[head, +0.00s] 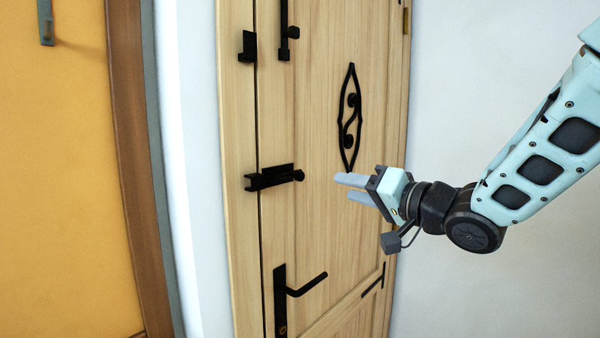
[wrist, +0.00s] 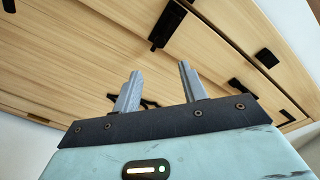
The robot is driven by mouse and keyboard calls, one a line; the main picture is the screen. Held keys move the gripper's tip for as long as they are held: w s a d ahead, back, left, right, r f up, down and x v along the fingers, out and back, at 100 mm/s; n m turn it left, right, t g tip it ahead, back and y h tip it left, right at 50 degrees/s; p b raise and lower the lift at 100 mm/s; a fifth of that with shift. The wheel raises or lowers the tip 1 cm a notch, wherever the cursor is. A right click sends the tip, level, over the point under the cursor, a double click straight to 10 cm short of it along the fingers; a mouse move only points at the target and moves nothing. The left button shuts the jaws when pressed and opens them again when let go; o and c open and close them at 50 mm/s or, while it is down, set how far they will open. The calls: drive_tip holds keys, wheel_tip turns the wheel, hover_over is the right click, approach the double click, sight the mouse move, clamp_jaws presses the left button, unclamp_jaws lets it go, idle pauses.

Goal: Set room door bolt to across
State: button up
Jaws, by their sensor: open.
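A black sliding bolt (head: 272,177) lies level on the pale wooden door (head: 325,235). Its left end reaches the seam at the door's left edge, and a round knob shows at its right end. My gripper (head: 343,188) is open and empty, to the right of this bolt and apart from it. Its two grey fingers point left. In the wrist view the open fingers (wrist: 160,72) show against the door, with nothing between them. Dark fittings (wrist: 166,25) lie beyond them; I cannot tell which one is the bolt.
A black upright bar with a knob (head: 286,30) and a small black bracket (head: 248,47) sit higher up. A black lever handle (head: 305,286) is below the bolt. A black looped ornament (head: 349,118) is above my gripper. A bare pale wall (head: 460,70) stands right.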

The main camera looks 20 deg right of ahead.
sight(302, 177)
drive_tip(key=p+x, duration=1.2)
drive_tip(key=x, duration=0.3)
clamp_jaws()
drive_tip(key=shift+s+f, duration=0.1)
